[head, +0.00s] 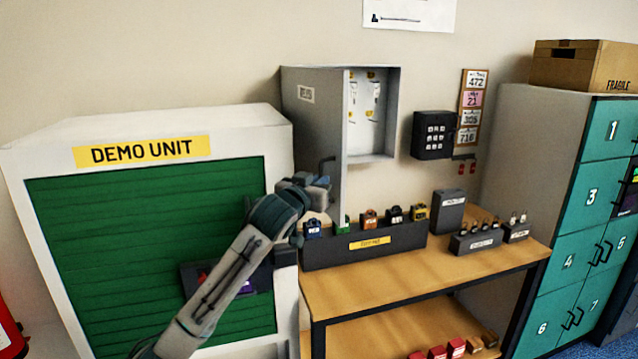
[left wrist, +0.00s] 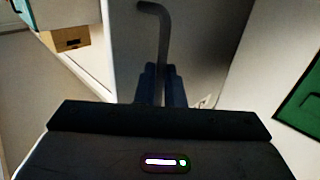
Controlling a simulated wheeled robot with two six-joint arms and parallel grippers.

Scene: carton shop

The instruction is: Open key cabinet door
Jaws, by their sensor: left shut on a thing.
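The grey key cabinet (head: 396,115) is on the wall at upper centre in the head view. Its door (head: 312,125) stands swung well open to the left, and part of the pale inside with small hanging keys (head: 373,100) shows. A dark bent handle (head: 328,165) sits low on the door's outer face. My left gripper (head: 318,186) is at the lower part of the door, shut on the handle. In the left wrist view the handle (left wrist: 162,35) rises from between the dark fingers (left wrist: 160,85), before the grey door face (left wrist: 200,50). My right gripper is not in view.
A bench (head: 400,283) below the cabinet carries a dark rack (head: 330,252) of several padlocks and small boxes. A white demo unit (head: 140,125) with a green shutter stands at left. A keypad (head: 433,135) is on the wall; teal lockers (head: 598,180) stand at right.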

